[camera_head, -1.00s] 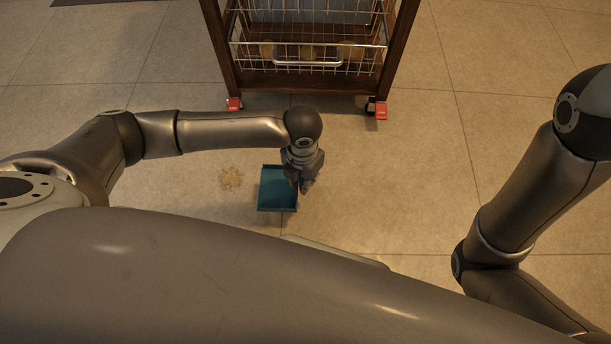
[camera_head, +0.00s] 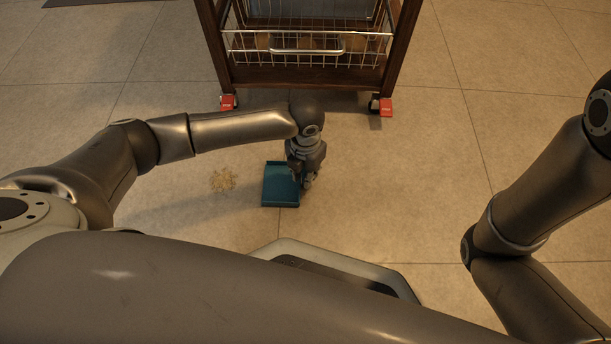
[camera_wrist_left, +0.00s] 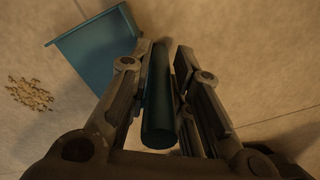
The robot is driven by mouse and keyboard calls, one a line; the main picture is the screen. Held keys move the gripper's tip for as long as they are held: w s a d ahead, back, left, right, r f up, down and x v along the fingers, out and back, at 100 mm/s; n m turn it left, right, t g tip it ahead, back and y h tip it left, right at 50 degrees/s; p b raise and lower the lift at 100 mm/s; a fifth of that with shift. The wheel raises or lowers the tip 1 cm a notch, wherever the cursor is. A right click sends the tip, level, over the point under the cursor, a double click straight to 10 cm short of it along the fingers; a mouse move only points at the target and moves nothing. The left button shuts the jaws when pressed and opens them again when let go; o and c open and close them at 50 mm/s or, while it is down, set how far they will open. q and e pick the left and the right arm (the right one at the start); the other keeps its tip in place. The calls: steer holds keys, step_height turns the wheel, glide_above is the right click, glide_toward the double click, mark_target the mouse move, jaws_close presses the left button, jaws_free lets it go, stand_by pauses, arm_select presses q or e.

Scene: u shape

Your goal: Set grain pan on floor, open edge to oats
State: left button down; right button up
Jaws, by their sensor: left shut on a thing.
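The blue grain pan (camera_head: 280,185) is at the floor, just right of the spilled oats (camera_head: 222,179). My left gripper (camera_head: 306,184) is shut on the pan's handle at its right side; the dark round handle (camera_wrist_left: 158,110) sits between the fingers (camera_wrist_left: 164,95) in the left wrist view. There the pan's tray (camera_wrist_left: 95,48) extends to the upper left, and the oats (camera_wrist_left: 30,94) lie at the left, apart from it. Whether the pan touches the floor all along its edge I cannot tell. My right gripper is not in view.
A dark wooden cart (camera_head: 305,78) with a wire basket (camera_head: 300,46) stands behind the pan, on casters with red tabs (camera_head: 386,107). Bare tiled floor lies around the oats and to the right of the pan.

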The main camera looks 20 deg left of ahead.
arm_select(q)
steer(key=shift+f, duration=0.1)
steer(key=shift+f, duration=0.2)
steer(key=c, duration=1.3)
jaws_free()
steer(key=shift+r, duration=0.1)
